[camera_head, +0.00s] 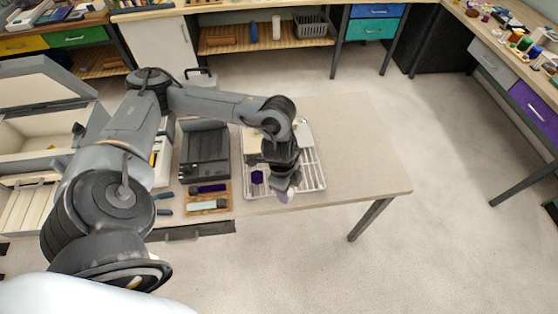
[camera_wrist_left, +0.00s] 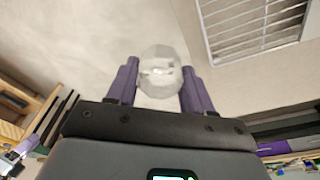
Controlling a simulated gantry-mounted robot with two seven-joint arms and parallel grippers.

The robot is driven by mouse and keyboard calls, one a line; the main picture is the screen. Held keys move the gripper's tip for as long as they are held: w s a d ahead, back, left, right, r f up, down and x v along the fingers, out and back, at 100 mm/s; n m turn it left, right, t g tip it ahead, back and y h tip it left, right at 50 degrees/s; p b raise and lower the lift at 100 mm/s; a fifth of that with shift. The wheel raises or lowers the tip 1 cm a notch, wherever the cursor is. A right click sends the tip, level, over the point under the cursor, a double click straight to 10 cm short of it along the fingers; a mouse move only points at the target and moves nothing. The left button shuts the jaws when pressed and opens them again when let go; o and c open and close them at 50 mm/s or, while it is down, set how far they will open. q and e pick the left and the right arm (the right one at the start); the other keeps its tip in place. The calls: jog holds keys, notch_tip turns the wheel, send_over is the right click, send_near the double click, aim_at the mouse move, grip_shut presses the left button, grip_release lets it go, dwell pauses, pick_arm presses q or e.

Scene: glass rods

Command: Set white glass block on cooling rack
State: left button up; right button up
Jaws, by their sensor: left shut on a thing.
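The white glass block (camera_wrist_left: 161,72) is a pale, rounded, clear-looking piece between the purple fingers of my left gripper (camera_wrist_left: 159,88), which is shut on it. In the head view, my left gripper (camera_head: 284,192) points down near the front edge of the cooling rack, and the block is mostly hidden or too small to make out. The cooling rack (camera_head: 312,168) is a pale wire grid on the table, partly covered by my arm. It also shows at the upper right of the wrist view (camera_wrist_left: 250,22), to the side of the held block. My right gripper is out of view.
A purple piece (camera_head: 257,177) and a beige block (camera_head: 252,141) are at the rack's left side. Left of the rack are a grey box (camera_head: 205,152) and a wooden tray (camera_head: 222,187) with bars. The table (camera_head: 365,150) is clear to the right.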

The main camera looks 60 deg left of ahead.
pick_arm(q)
jog(key=shift+s+a+f+m+b, duration=1.2)
jog(key=shift+s+a+m+b, duration=0.7)
jog(key=shift+a+m, duration=1.25)
jog(key=shift+g, duration=0.5)
jog(key=w+a+f, duration=0.2)
jog(key=w, duration=0.1)
jog(key=w+a+f, duration=0.2)
jog(key=w, duration=0.1)
jog(key=w+a+f, duration=0.2)
jog(key=w, duration=0.1)
jog(key=shift+w+a+f, duration=0.15)
jog(key=shift+a+f, duration=0.1)
jog(key=shift+f+p, duration=0.4)
jog(key=shift+f, duration=1.65)
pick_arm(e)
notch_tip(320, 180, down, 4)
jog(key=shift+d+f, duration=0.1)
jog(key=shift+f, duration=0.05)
pick_arm(q)
jog(key=shift+f, duration=0.1)
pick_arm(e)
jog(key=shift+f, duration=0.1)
pick_arm(q)
jog(key=o, duration=1.1)
